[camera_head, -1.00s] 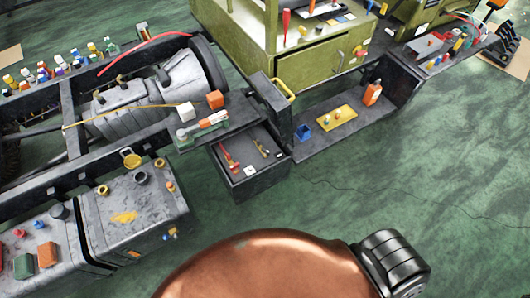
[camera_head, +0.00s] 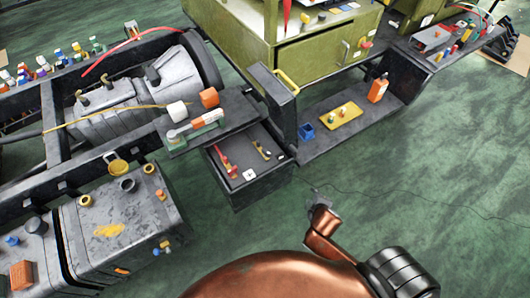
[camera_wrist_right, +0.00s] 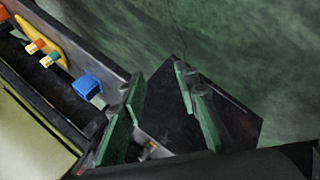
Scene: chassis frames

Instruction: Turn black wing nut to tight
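I cannot make out a black wing nut for certain in either view. An open dark drawer box (camera_head: 245,188) below the frame rail holds red and brass-coloured parts and a small white square with a dark mark (camera_head: 249,174). My right gripper (camera_head: 320,203) shows small and grey at the end of the copper arm, right of and in front of the drawer box. In the right wrist view its two greenish fingers (camera_wrist_right: 160,110) stand apart with nothing seen held between them. A dark surface lies beyond them. My left gripper is not in view.
A grey tank (camera_head: 125,225) stands at lower left. Green floor right of the drawer box is free.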

